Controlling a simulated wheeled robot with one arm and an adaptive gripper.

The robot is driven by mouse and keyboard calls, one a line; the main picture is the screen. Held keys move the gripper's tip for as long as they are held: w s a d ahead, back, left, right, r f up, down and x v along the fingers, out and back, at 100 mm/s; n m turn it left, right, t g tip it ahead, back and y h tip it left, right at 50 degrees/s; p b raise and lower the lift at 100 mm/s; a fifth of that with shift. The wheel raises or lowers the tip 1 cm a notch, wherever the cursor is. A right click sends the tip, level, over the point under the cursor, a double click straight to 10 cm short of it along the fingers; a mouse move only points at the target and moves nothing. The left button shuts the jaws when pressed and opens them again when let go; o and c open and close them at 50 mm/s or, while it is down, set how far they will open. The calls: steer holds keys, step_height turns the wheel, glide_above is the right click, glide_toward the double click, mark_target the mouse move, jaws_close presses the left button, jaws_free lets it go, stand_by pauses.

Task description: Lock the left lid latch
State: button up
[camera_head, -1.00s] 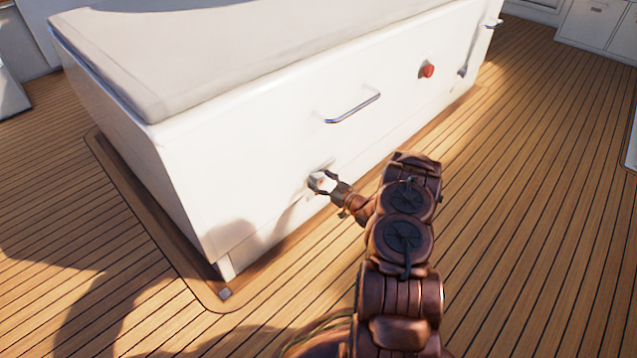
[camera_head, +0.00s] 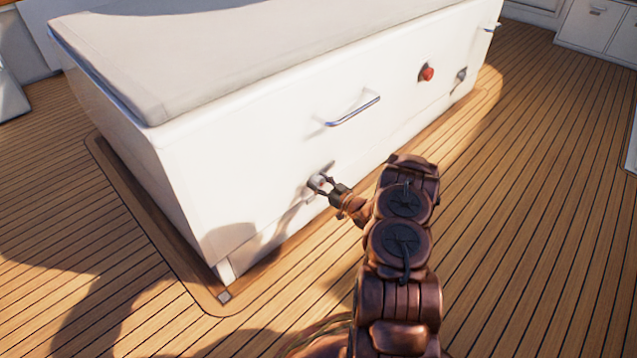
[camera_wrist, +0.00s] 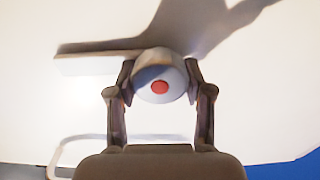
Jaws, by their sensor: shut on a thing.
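The left lid latch (camera_head: 318,183) is on the lower left of the white hatch box's front face. In the wrist view it is a round pale knob (camera_wrist: 172,68) with a red dot at its centre. A flat pale bar (camera_wrist: 88,65) reaches out to the left of the knob in that view. My gripper (camera_head: 322,185) is shut on the latch knob. In the wrist view my gripper's fingers (camera_wrist: 160,90) press on the knob's two sides. The fingers hide part of the latch in the head view.
The hatch box (camera_head: 270,125) has a padded top (camera_head: 210,45). A chrome handle (camera_head: 353,111) is above and right of the latch. A red button (camera_head: 427,73) and another latch-like fitting (camera_head: 460,76) are further right. Open wooden deck (camera_head: 540,190) lies to the right.

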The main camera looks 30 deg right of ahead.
steer(key=shift+r+m+p, duration=0.1)
steer(key=shift+m+p, duration=0.2)
steer(key=shift+p, duration=0.25)
steer(key=shift+r+m+p, duration=0.1)
steer(key=shift+m+p, duration=0.9)
steer(key=shift+p, duration=0.15)
steer(key=m+p, duration=0.2)
steer(key=m, duration=0.2)
steer(key=shift+d+m, duration=0.1)
steer(key=shift+m, duration=0.2)
steer(key=m, duration=0.5)
steer(key=shift+d+f+p, duration=0.1)
steer(key=shift+f+p, duration=0.25)
steer(key=m, duration=0.5)
steer(key=shift+f+m+b, duration=0.1)
steer(key=shift+m+b, duration=0.2)
steer(key=shift+b, duration=0.05)
steer(key=o, duration=1.1)
steer(key=shift+o, duration=0.2)
